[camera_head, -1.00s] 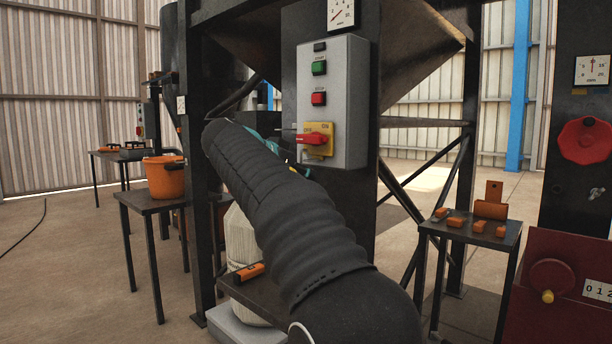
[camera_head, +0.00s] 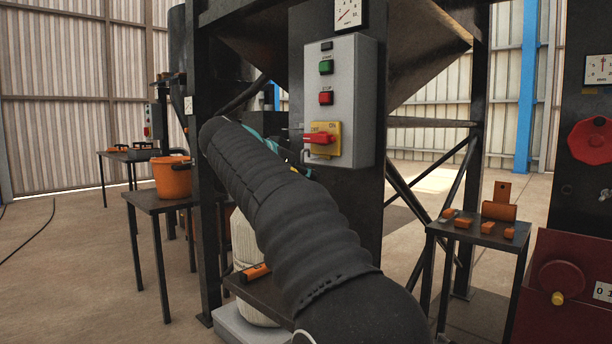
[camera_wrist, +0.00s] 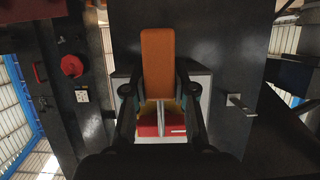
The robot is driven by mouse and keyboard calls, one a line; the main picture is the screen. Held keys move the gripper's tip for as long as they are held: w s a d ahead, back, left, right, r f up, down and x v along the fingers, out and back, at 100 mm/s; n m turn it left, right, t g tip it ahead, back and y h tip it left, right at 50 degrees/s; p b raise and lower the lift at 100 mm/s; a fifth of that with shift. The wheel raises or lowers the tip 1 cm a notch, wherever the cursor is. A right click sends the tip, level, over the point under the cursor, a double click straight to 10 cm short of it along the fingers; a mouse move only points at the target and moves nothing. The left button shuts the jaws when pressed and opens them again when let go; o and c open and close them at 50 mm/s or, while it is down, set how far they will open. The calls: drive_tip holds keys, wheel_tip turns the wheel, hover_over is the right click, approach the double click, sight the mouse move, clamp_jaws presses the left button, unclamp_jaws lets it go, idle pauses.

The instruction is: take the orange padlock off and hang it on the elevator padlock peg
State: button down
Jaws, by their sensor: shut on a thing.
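The orange padlock (camera_wrist: 157,62) is held between the two fingers of my gripper (camera_wrist: 160,92) in the wrist view. Thin pale rods, probably its shackle, show below its body in front of the red and yellow switch; I cannot tell whether they still pass through it. In the head view my sleeved arm hides the padlock and most of my gripper. The switch, a red handle on a yellow plate (camera_head: 333,139), is low on the grey control box (camera_head: 352,105). A metal peg (camera_wrist: 240,103) sticks out of the dark panel right of the box in the wrist view.
A small table (camera_head: 440,229) with orange items stands right of the dark frame. A red wheel (camera_head: 592,140) is on the far-right machine. An orange bucket (camera_head: 171,178) stands on a table at left. Open floor lies at far left.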

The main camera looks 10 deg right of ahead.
drive_tip(key=s+a, duration=0.2)
drive_tip(key=shift+a+b, duration=0.35)
idle(0.4)
drive_tip(key=shift+w+r, duration=0.1)
drive_tip(key=shift+r, duration=0.05)
